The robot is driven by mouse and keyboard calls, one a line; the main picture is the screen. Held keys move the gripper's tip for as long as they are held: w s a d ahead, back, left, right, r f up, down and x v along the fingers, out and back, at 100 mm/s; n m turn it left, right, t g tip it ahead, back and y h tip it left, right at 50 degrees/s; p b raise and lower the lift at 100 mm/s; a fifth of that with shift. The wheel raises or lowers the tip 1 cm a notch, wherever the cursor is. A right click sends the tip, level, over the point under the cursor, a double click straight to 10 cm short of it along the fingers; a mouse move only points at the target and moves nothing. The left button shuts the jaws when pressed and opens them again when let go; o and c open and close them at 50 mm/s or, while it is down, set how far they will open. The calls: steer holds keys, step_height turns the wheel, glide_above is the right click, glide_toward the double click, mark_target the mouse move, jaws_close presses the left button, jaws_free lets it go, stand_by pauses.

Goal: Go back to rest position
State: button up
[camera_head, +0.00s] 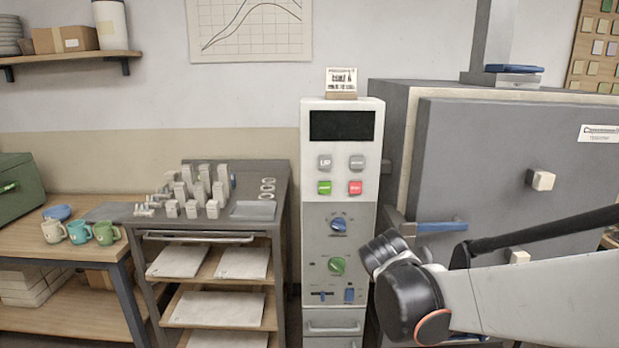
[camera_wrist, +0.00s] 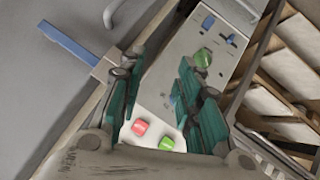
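In the wrist view, my gripper (camera_wrist: 156,78) is open, with its two teal-padded fingers well apart and nothing between them. It is in front of the white control panel (camera_wrist: 155,82), which shows between and beyond the fingers. In the head view, my arm comes in from the right and its black end section is just right of the panel (camera_head: 314,238), in front of the kiln (camera_head: 470,150). The fingers cannot be made out there.
The kiln's blue handle (camera_head: 440,227) is close to my arm's end; it shows in the wrist view (camera_wrist: 70,42). A grey cart (camera_head: 215,238) with shelves and several blocks stands left of the panel. Mugs (camera_head: 80,233) stand on the wooden table further left.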

steer(key=s+d+m+g+y, duration=0.1)
steer(key=s+m+g+y, duration=0.1)
steer(key=s, duration=2.5)
steer(key=shift+s+d+g+y, duration=0.15)
steer(key=shift+g+y, duration=0.15)
steer(key=shift+y, duration=0.4)
